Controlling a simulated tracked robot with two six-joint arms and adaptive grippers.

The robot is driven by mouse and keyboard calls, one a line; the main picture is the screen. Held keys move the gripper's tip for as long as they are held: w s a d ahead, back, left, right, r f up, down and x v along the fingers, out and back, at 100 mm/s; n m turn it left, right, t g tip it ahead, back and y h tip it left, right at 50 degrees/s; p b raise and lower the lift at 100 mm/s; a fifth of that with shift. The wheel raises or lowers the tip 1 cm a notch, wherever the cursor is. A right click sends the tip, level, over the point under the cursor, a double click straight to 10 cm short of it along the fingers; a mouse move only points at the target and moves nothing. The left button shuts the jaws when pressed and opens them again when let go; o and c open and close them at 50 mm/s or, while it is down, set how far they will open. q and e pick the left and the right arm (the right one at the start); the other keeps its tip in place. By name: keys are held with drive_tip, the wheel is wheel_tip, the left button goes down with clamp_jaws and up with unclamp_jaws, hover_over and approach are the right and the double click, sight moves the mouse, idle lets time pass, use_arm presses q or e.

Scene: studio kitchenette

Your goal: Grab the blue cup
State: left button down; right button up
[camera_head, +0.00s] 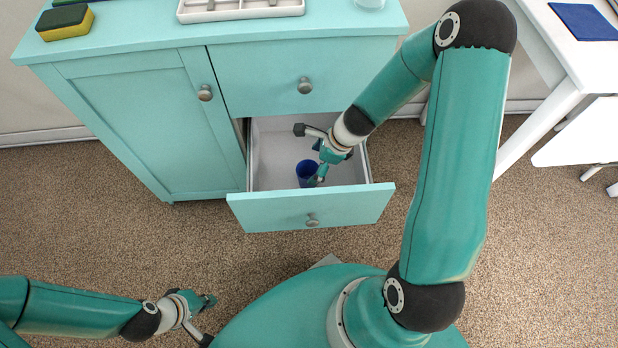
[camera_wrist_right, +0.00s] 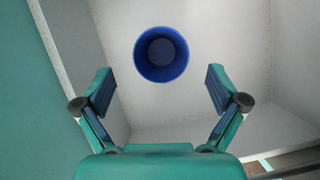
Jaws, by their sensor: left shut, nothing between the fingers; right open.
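The blue cup (camera_head: 307,172) stands inside the open lower drawer (camera_head: 270,150) of the turquoise cabinet. In the right wrist view the blue cup (camera_wrist_right: 161,54) shows from above, with its round opening facing me, and it looks empty. My right gripper (camera_head: 312,152) is inside the drawer, beside the cup. In its wrist view the right gripper (camera_wrist_right: 160,90) has its fingers spread wide, with the cup beyond and between the lines of the fingertips, apart from both. My left gripper (camera_head: 210,318) is low at the left above the carpet, shut and empty, far from the cup.
The drawer front (camera_head: 312,208) and side walls surround the cup. On the cabinet top are a yellow sponge (camera_head: 66,24) and a light tray (camera_head: 240,8). A white table (camera_head: 575,50) stands at the right. The carpet in front is clear.

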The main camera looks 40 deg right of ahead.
sight(308, 170)
drive_tip(key=b+x, duration=0.3)
drive_tip(key=x, duration=0.2)
drive_tip(key=shift+r, duration=0.2)
drive_tip(key=c, duration=1.2)
